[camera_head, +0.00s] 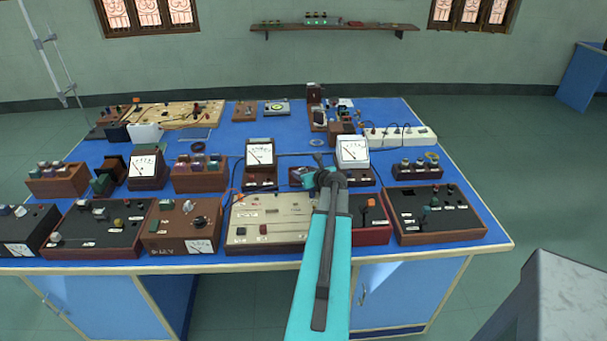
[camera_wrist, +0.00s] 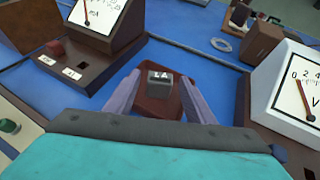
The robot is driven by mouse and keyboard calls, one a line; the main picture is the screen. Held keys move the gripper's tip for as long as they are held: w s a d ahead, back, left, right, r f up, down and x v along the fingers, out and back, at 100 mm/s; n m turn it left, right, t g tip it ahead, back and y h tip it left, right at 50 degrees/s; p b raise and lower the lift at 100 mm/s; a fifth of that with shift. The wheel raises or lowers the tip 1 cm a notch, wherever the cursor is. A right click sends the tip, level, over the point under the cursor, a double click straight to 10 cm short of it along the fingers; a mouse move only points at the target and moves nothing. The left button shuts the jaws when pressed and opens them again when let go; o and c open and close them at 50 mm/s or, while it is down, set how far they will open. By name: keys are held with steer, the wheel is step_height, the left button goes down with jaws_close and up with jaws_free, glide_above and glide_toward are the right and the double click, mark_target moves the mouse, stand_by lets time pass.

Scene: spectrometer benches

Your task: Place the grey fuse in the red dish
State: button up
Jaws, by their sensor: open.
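A small grey piece (camera_wrist: 160,77) with a white label, which looks like the grey fuse, shows in the wrist view on top of a dark red-brown block (camera_wrist: 158,106). My gripper (camera_wrist: 160,82) is open, with one finger on each side of this piece and block. I cannot tell whether the fingers touch it. In the head view my gripper (camera_head: 326,178) is over the middle of the blue bench, between two white-faced meters, and my arm hides what is under it. I cannot make out a red dish clearly in either view.
A voltmeter (camera_wrist: 300,85) stands close on the right and a milliammeter (camera_wrist: 100,18) on the left in the wrist view. In the head view, instrument boxes (camera_head: 268,220) line the front of the blue bench (camera_head: 360,108). Bare bench shows between the rows.

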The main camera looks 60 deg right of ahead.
steer(key=shift+r, duration=0.15)
steer(key=b+v, duration=0.2)
steer(key=v, duration=1)
stand_by(1.0)
